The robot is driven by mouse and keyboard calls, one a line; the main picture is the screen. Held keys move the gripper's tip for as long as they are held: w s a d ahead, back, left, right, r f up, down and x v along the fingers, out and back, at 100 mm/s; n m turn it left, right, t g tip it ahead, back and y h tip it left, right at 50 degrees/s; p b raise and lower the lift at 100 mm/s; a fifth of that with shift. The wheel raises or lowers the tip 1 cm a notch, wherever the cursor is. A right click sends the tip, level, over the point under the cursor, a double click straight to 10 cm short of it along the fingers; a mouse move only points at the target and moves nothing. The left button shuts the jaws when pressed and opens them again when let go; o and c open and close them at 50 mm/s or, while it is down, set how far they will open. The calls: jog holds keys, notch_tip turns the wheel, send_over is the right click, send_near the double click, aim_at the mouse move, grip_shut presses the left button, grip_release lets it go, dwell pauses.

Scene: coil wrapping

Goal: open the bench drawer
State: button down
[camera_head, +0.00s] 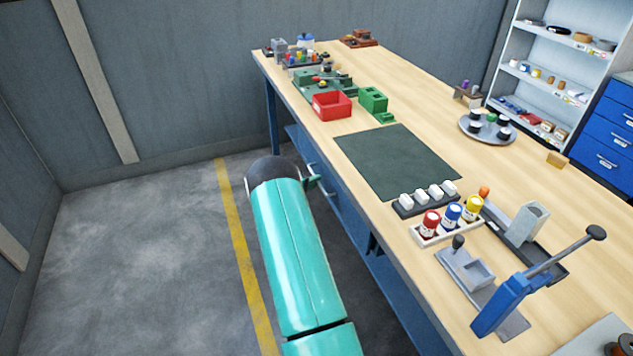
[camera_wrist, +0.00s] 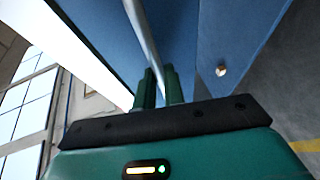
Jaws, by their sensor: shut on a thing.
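The bench drawer has a blue front (camera_wrist: 185,35) that fills the upper middle of the wrist view. A round metal bar handle (camera_wrist: 142,35) runs along it. My gripper (camera_wrist: 159,78) has its two green fingers shut on this bar, one finger on each side. In the head view my gripper (camera_head: 313,183) is small beside the bench's front side, under the tabletop edge, and my teal arm hides part of that side. I cannot tell how far the drawer stands out from the bench.
The wooden bench top (camera_head: 400,95) carries a red bin (camera_head: 332,106), a dark green mat (camera_head: 398,162), several bottles and a blue lever press (camera_head: 508,300). White shelves (camera_head: 553,60) and a blue cabinet (camera_head: 610,130) stand at right. The grey floor (camera_head: 150,250) at left is clear.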

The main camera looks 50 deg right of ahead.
jog(key=w+a, duration=0.6)
jog(key=a, duration=0.5)
jog(key=w+a, duration=0.7)
jog(key=a, duration=0.4)
jog(key=shift+w+a, duration=0.3)
jog(key=shift+a, duration=0.1)
jog(key=c, duration=1.5)
grip_release()
jog(key=shift+a, duration=0.15)
jog(key=v, duration=1.3)
jog(key=shift+a+r, duration=0.1)
jog(key=shift+a, duration=0.2)
